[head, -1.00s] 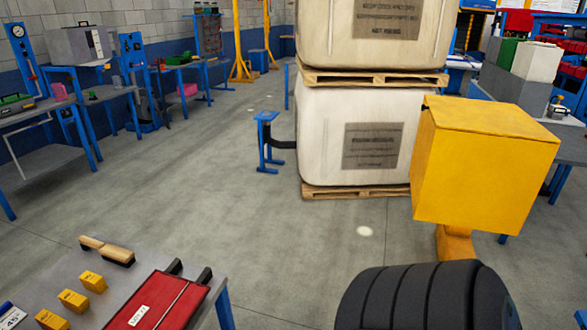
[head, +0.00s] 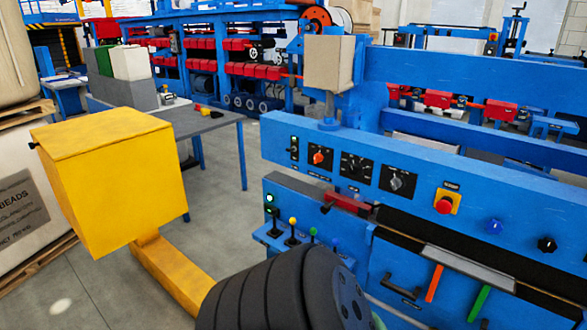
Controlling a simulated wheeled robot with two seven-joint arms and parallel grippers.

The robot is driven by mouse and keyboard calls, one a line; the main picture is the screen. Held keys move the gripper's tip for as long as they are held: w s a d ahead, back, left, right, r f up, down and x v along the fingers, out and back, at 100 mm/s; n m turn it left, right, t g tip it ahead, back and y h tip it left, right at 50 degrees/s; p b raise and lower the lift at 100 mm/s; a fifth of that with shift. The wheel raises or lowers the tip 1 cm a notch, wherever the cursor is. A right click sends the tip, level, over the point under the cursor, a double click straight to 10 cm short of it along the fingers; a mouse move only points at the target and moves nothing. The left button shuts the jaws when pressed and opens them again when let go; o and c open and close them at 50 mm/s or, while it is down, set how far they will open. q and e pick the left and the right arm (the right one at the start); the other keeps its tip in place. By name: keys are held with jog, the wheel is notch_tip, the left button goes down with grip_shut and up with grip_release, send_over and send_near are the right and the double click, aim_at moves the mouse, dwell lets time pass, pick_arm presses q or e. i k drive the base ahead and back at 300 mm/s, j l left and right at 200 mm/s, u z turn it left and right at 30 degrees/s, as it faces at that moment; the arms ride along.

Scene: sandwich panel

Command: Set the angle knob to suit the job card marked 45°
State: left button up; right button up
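A blue machine panel (head: 300,140) runs across the right half of the head view. Its sloping face carries an orange-red knob (head: 318,157), a dark dial plate with a scale (head: 355,167) and a grey knob on a black plate (head: 397,181). The labels are too small to read, so I cannot tell which is the angle knob or where it points. The job card marked 45° is out of view now. Neither of my grippers is in view.
A red emergency button (head: 444,206), a blue knob (head: 494,226) and a black knob (head: 546,244) sit further right. Small coloured-tip levers (head: 292,222) stand below. A yellow box (head: 110,180) stands left of the machine. A grey table (head: 205,122) is behind it.

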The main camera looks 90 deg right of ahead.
aim_at(355, 168)
jog(key=z, duration=2.1)
